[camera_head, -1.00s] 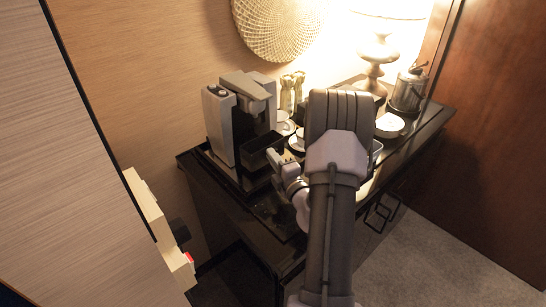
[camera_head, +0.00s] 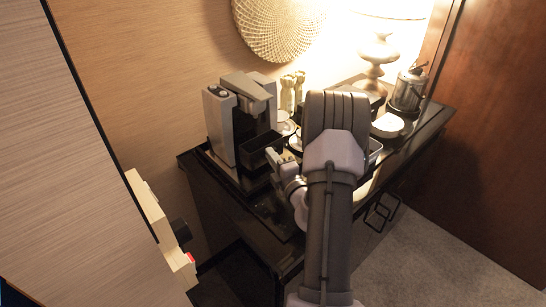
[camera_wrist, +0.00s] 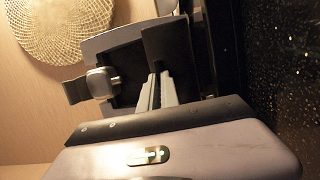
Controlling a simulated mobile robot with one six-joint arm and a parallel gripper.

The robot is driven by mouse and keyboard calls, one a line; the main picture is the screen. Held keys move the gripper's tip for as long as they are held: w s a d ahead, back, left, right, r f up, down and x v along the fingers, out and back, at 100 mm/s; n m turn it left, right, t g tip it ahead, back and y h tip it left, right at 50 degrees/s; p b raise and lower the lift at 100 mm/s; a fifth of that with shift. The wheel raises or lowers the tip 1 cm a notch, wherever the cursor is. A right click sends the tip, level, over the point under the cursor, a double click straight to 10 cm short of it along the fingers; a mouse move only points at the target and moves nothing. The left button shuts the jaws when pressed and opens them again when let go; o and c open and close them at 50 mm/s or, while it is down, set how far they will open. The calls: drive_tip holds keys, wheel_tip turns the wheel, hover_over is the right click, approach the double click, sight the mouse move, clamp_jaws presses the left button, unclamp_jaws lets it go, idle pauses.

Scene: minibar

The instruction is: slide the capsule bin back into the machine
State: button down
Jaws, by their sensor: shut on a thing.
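The grey and black coffee machine (camera_head: 222,125) stands at the left end of the dark cabinet. The dark capsule bin (camera_head: 257,159) shows low at the machine's front, sticking out toward my gripper (camera_head: 277,159). In the wrist view the two fingers of my gripper (camera_wrist: 156,86) are close together, shut on the bin's near dark wall (camera_wrist: 167,46). The machine's grey frame (camera_wrist: 108,38) and spout are behind and to the left of it. How far the bin sits inside the machine is hard to tell.
White cups and a tray stand right of the machine, partly behind my arm. A lamp (camera_head: 376,52), a metal ice bucket (camera_head: 408,90) and a white dish (camera_head: 388,125) are farther right. The cabinet top (camera_head: 262,212) before the machine looks clear.

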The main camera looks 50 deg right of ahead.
sight(252, 143)
drive_tip(key=shift+w+d+p, duration=0.2)
drive_tip(key=shift+w+p, duration=0.45)
drive_tip(key=shift+w, duration=1.05)
drive_tip(key=shift+w+d+p, duration=0.15)
drive_tip(key=shift+w+p, duration=0.5)
drive_tip(key=shift+w, duration=1.1)
drive_tip(key=shift+w+d+p, duration=0.2)
drive_tip(key=shift+w+p, duration=0.45)
drive_tip(key=shift+w, duration=1.05)
drive_tip(key=c, duration=1.5)
unclamp_jaws()
drive_tip(key=p+v, duration=0.1)
drive_tip(key=v, duration=1.6)
drive_tip(key=shift+s+a, duration=0.1)
drive_tip(key=shift+s, duration=0.05)
